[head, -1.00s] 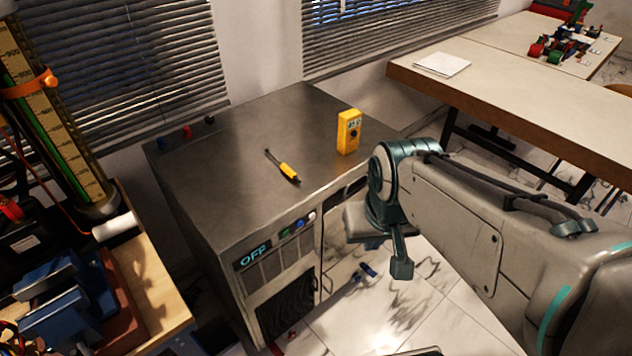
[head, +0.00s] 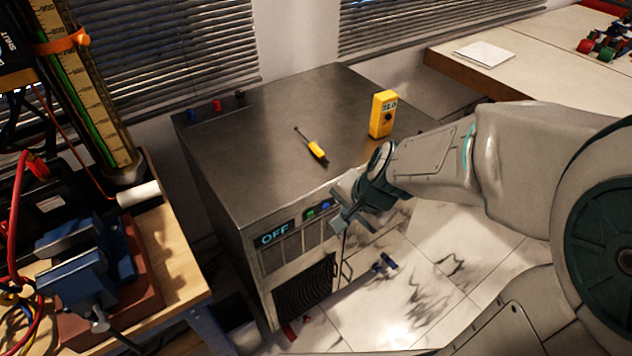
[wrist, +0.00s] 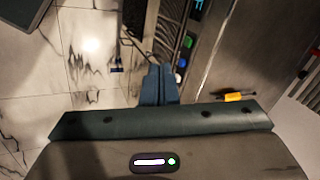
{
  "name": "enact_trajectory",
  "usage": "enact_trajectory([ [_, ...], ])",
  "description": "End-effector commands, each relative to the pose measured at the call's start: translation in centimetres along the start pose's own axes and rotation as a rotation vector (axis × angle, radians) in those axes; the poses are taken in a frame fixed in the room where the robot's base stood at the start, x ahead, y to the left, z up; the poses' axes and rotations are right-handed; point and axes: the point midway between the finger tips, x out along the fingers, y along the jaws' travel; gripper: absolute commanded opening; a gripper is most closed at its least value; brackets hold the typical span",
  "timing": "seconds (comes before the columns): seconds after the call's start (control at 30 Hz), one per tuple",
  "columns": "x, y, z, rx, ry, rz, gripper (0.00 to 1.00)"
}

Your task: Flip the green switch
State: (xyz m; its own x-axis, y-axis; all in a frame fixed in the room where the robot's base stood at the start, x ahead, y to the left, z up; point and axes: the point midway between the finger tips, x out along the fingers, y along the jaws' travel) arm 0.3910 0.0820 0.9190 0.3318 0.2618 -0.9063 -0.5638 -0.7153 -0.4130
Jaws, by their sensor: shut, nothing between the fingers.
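The green switch (head: 310,213) is on the upper front of the metal cabinet (head: 290,112), just right of a display reading OFF (head: 275,234). A blue control (head: 324,206) sits right beside it. In the wrist view the green switch (wrist: 188,42) shows small, ahead and to the right of the fingers. My gripper (head: 340,222) is shut and empty, in front of the cabinet face, to the right of the green switch and apart from it. In the wrist view my shut fingers (wrist: 159,72) point toward the front panel. The gripper hides the panel's right part in the head view.
A yellow screwdriver (head: 316,149) and a yellow meter (head: 383,114) are on the cabinet top. A wooden bench (head: 178,275) with a blue vise stands at the left. A handle (head: 346,272) sticks out below my gripper. Open floor lies in front of the cabinet.

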Motion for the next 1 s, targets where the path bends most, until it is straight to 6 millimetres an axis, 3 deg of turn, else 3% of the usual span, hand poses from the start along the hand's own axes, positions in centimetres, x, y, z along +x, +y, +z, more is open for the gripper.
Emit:
enact_trajectory([
  [0.03,1.9,0.0,-0.1,0.071,0.001,-0.003,0.00],
  [0.2,4.6,-0.3,-0.7,0.243,0.026,-0.016,0.00],
  [0.67,5.3,-0.4,-0.8,0.283,0.034,-0.019,0.00],
  [0.87,7.8,-0.2,-0.8,0.281,0.033,-0.017,0.00],
  [1.0,10.6,-0.2,-0.9,0.281,0.032,-0.016,0.00],
])
